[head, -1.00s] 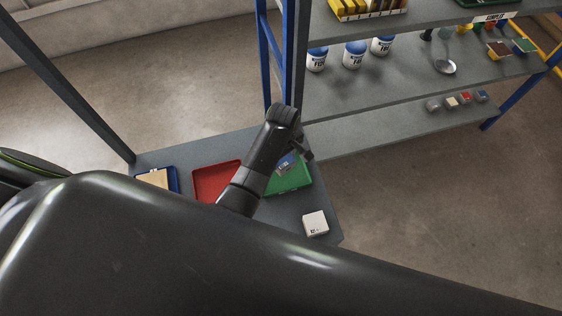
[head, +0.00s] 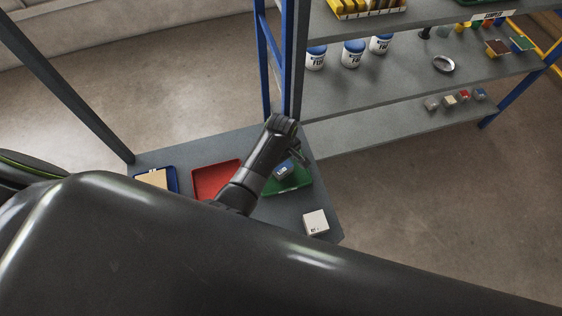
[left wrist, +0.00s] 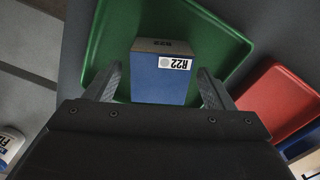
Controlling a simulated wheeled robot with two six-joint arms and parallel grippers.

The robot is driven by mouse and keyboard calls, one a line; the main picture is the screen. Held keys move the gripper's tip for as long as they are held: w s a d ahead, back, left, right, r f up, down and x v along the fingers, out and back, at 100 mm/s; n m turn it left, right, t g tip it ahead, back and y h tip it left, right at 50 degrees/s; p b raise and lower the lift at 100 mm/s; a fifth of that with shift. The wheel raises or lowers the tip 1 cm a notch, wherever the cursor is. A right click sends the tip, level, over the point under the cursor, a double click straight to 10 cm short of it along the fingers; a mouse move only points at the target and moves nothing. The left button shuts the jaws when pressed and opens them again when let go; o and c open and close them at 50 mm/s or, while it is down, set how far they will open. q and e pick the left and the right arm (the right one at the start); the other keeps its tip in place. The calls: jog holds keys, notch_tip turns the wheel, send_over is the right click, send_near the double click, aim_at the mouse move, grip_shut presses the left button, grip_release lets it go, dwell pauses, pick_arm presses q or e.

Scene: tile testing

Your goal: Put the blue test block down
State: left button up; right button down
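The blue test block (left wrist: 165,82), with a white R22 label and a grey-brown end face, is in the green tray (left wrist: 103,45). In the head view the block (head: 283,170) shows beside my left wrist, over the tray (head: 294,188). My left gripper (left wrist: 163,84) is open, its fingers on either side of the block with green tray visible in the gaps. The head view shows the gripper (head: 297,154) only partly, behind my wrist. The block's underside is hidden. My right gripper is in neither view.
A red tray (head: 205,189) and a blue-rimmed tray (head: 174,180) stand left on the grey table (head: 285,225). A white box (head: 315,221) sits at its right front. Shelves with white jars (head: 352,54) and small blocks (head: 464,96) stand behind right. A blue post (head: 265,60) rises close behind my wrist.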

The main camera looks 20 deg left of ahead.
pick_arm(q)
notch_tip(320, 180, up, 12)
jog(key=shift+r, duration=0.15)
dwell(0.7)
dwell(0.5)
